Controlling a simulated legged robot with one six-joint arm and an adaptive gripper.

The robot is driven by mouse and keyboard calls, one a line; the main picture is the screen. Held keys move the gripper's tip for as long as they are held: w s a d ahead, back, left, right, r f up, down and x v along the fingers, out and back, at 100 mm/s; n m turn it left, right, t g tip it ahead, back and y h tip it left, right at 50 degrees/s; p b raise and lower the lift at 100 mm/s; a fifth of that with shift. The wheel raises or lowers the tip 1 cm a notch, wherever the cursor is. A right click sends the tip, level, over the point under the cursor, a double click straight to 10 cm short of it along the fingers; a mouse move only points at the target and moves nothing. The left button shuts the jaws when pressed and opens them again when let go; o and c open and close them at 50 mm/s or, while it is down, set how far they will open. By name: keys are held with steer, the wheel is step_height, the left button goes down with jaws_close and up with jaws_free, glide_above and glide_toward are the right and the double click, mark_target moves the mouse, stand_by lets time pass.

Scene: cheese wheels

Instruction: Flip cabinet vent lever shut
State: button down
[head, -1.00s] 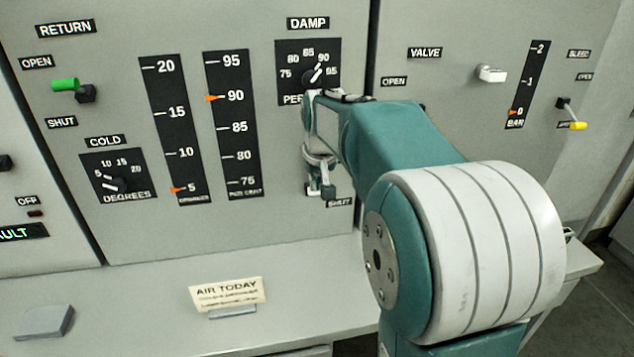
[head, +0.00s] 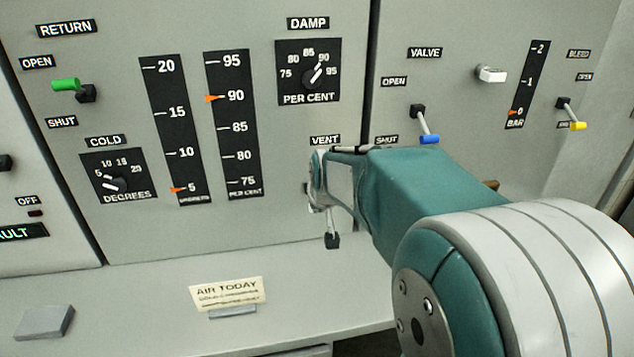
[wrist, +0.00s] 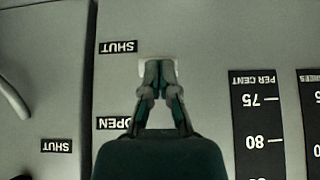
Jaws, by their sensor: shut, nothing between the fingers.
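The VENT label (head: 325,140) is on the grey cabinet panel in the head view. In the wrist view, which shows the panel upside down, the closed fingertips (wrist: 158,68) are over a small pale piece (wrist: 172,68), probably part of the vent lever. It lies beside the SHUT label (wrist: 118,47), and the OPEN label (wrist: 113,123) is nearer my wrist.
A green-tipped return lever (head: 66,85) is far left, and a yellow-tipped lever (head: 577,126) far right. The AIR TODAY card (head: 228,293) stands on the ledge below, with free ledge around it.

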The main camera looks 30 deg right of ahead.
steer(key=shift+w+f, duration=0.1)
steer(key=shift+f, duration=2.45)
steer(key=shift+r, duration=0.8)
